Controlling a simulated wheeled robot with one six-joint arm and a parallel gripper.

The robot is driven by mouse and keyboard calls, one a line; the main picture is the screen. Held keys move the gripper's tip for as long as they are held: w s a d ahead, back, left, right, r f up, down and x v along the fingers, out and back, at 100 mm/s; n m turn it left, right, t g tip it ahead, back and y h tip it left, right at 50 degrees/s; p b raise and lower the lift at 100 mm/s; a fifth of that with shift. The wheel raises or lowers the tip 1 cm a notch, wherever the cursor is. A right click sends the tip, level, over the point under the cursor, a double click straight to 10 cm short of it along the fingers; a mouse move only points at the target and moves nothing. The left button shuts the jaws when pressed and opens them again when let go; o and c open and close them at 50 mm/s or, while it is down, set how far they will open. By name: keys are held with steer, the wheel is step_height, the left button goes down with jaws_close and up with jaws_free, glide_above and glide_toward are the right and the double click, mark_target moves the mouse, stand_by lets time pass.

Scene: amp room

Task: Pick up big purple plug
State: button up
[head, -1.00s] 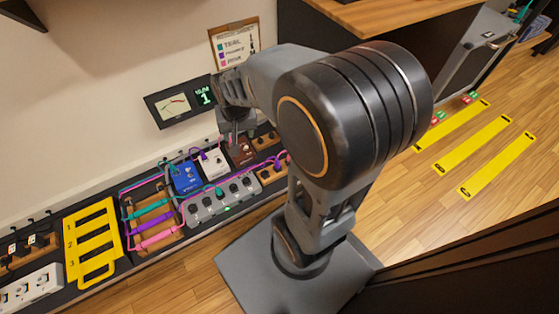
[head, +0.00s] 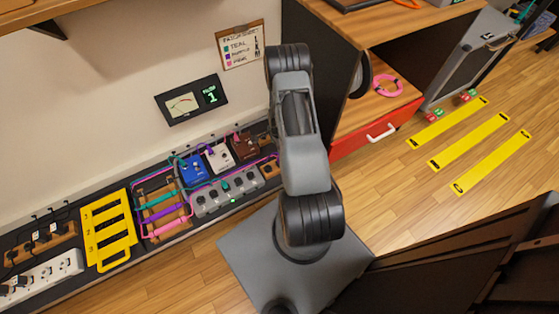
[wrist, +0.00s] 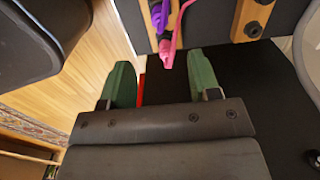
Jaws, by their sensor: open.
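A purple cylinder (head: 163,215) lies across the wooden rack (head: 150,200) at the lower left in the head view, between a teal one (head: 159,199) and a pink one (head: 166,228). I cannot tell whether it is the big purple plug. In the wrist view a purple piece (wrist: 159,14) shows at the top edge beside a pink plug-like piece (wrist: 167,52). My gripper (wrist: 160,84) is open, its two green fingers apart, with the pink piece just beyond the gap. Nothing is visibly held. The head view does not show my gripper clearly.
Blue, white and brown pedals (head: 194,172) and a grey box with knobs (head: 225,195) stand right of the rack. A yellow slotted plate (head: 103,226) and a white power strip (head: 45,275) are left. A red-fronted drawer (head: 375,130) holds a pink ring (head: 388,86).

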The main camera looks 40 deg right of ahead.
step_height(320, 180, down, 6)
steer(key=shift+f+b, duration=0.15)
steer(key=shift+b, duration=0.7)
steer(key=shift+d+f+b, duration=0.2)
steer(key=shift+f+b, duration=1)
steer(key=shift+f, duration=1.45)
steer(key=shift+r, duration=0.1)
steer(key=c, duration=1)
